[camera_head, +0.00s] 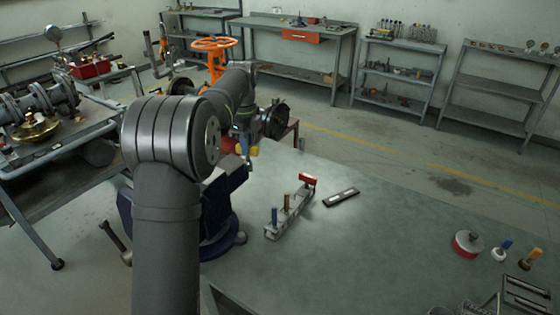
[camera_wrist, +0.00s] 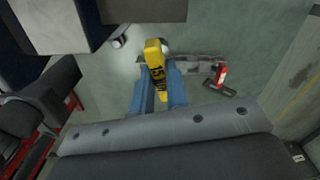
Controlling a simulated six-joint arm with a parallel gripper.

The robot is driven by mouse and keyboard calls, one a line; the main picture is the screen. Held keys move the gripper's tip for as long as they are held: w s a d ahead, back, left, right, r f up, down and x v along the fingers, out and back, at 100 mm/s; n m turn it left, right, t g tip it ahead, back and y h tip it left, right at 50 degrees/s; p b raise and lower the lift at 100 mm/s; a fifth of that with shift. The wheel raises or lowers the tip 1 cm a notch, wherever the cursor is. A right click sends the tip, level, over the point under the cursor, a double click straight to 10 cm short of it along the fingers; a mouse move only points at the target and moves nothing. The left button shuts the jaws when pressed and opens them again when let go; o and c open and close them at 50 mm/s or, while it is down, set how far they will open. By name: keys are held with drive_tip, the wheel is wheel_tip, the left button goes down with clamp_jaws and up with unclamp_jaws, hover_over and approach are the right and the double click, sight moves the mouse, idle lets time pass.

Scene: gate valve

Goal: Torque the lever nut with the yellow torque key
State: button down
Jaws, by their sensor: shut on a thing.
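The yellow torque key (camera_wrist: 155,60), with a "15" mark on it, is between the blue fingers of my gripper (camera_wrist: 158,95) in the wrist view. The fingers are shut on it. In the head view my gripper (camera_head: 243,143) is near the blue vise (camera_head: 212,205), partly hidden by my arm, and a bit of the yellow key (camera_head: 253,151) shows beside it. The key is held above the bench, apart from the rack. A valve with an orange handwheel (camera_head: 215,44) stands behind my arm. I cannot make out the lever nut; my arm hides much of that area.
A key rack (camera_head: 288,213) holds blue, orange and red-handled keys on the green bench (camera_head: 370,250). A dark flat bar (camera_head: 341,197) lies beside it. A red round container (camera_head: 467,243) and small tools are at the right. The bench middle is clear.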

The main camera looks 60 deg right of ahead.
drive_tip(key=w+a+r+n, duration=0.2)
drive_tip(key=w+a+r, duration=0.2)
drive_tip(key=a+r, duration=0.3)
drive_tip(key=w+a+r+n, duration=0.1)
drive_tip(key=w+a+r, duration=0.4)
drive_tip(key=a, duration=0.4)
drive_tip(key=s+a+m, duration=0.2)
drive_tip(key=a+m, duration=0.1)
drive_tip(key=a, duration=0.7)
drive_tip(key=shift+a+m, duration=0.2)
drive_tip(key=shift+m, duration=0.1)
drive_tip(key=shift+f, duration=1.45)
idle(1.1)
drive_tip(key=m, duration=0.4)
idle(0.3)
